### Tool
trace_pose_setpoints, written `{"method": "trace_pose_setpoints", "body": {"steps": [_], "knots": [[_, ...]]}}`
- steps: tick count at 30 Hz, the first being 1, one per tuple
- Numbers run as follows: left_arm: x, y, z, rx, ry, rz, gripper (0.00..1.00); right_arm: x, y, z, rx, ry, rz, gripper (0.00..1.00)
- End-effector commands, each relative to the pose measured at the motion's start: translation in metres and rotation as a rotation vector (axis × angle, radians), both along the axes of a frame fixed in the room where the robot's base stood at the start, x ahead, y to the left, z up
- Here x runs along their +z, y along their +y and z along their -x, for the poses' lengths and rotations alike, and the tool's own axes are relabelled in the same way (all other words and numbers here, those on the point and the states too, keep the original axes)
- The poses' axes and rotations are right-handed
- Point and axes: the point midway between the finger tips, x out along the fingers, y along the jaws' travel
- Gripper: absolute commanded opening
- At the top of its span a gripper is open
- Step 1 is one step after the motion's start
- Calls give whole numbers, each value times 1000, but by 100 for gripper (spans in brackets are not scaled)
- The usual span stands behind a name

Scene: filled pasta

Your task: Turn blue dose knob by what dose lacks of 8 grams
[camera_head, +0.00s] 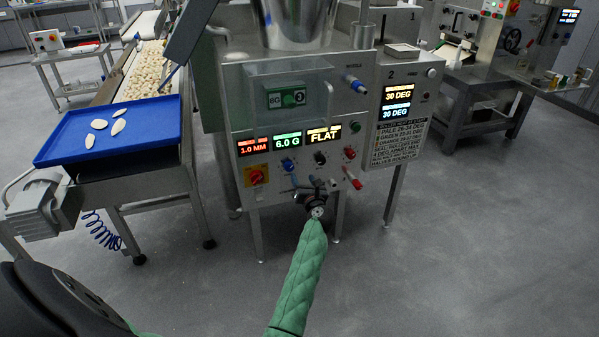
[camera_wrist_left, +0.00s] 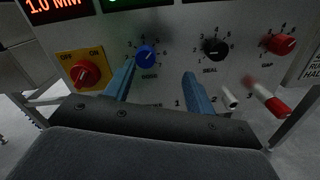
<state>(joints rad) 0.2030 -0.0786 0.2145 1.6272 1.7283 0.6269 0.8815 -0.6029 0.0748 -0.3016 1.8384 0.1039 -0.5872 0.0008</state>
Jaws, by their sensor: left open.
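The blue dose knob (camera_head: 288,164) is on the front panel of the filling machine, below a green display (camera_head: 287,141) reading 6.0 G. In the left wrist view the blue knob (camera_wrist_left: 146,54) sits inside a numbered dial, its white mark pointing to the upper right. My left gripper (camera_head: 312,187) is in front of the panel, just below the knobs. Its blue fingers (camera_wrist_left: 158,86) are open and empty; the knob shows beyond them, nearer the left finger. They look apart from it. My right gripper is not in view.
A black knob (camera_wrist_left: 214,49) and a red knob (camera_wrist_left: 279,44) are to the right. A red rotary switch (camera_wrist_left: 85,74) on yellow is left. A red-and-white lever (camera_wrist_left: 269,101) sticks out at lower right. A blue tray (camera_head: 165,113) with pasta pieces stands left.

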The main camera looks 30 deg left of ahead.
Motion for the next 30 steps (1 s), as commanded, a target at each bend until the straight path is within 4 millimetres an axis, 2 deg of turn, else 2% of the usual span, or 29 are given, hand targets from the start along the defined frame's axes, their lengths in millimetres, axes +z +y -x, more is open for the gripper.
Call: {"method": "trace_pose_setpoints", "body": {"steps": [4, 8, 21, 30], "knots": [[-7, 11, 13, 90, -45, 85, 55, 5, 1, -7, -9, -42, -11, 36], [-6, 13, 12, 91, -75, 109, 55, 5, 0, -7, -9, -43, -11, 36], [-5, 57, -22, 89, -78, 107, 55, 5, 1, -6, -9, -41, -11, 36], [-6, 72, -35, 88, -77, 108, 55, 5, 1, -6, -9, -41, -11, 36]]}}
